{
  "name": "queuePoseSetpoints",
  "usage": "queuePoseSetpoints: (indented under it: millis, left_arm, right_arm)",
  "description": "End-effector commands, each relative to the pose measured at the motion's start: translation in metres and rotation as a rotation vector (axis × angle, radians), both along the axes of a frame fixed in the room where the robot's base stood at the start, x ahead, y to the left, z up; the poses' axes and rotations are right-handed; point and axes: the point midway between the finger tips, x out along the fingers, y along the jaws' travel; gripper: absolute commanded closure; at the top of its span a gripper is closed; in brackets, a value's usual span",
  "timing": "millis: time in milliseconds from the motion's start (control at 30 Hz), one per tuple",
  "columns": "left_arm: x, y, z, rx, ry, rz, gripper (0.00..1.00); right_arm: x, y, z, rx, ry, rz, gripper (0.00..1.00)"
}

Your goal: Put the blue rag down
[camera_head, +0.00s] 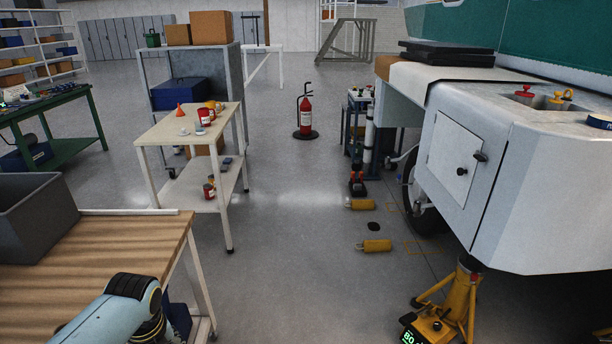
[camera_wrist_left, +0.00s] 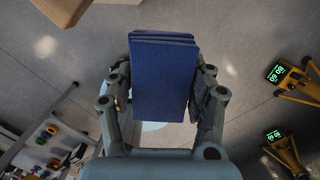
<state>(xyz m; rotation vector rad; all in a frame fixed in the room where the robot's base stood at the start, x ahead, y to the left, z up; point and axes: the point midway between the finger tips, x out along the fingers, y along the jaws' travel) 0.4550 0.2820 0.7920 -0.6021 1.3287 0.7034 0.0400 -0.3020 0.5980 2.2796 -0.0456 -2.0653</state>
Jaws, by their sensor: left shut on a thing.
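The blue rag (camera_wrist_left: 162,85) is a folded, layered blue cloth in the left wrist view. My left gripper (camera_wrist_left: 163,85) is shut on it, with one finger at each side of the cloth. The rag is held in the air, with grey floor behind it. In the head view only my left arm shows, at the bottom left; its gripper and the rag are out of that view. My right gripper is in neither view.
A wooden-topped workbench (camera_head: 100,246) with a grey bin (camera_head: 38,218) stands at the near left. A cream cart (camera_head: 190,128) carries cans and a funnel. A yellow jack (camera_head: 452,305) stands under the white helicopter body (camera_head: 480,160). The floor between is mostly open, with yellow chocks (camera_head: 374,246).

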Motion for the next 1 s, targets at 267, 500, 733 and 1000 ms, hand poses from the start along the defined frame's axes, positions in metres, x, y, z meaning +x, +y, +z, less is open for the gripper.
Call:
queuePoseSetpoints:
  millis: [267, 500, 733, 1000]
  left_arm:
    - [-0.003, 0.001, -0.082, 0.0, 0.006, 0.0, 0.81]
    - [-0.007, 0.001, -0.148, 0.0, 0.017, 0.0, 0.81]
    - [-0.007, 0.001, -0.159, 0.0, 0.019, 0.0, 0.81]
    - [-0.007, 0.001, -0.157, 0.0, 0.017, 0.0, 0.81]
  right_arm:
    - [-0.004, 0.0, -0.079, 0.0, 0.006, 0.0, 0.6]
    - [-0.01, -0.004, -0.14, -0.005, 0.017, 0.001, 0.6]
    - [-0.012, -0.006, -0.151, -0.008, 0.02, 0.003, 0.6]
    - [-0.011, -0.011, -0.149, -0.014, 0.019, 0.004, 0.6]
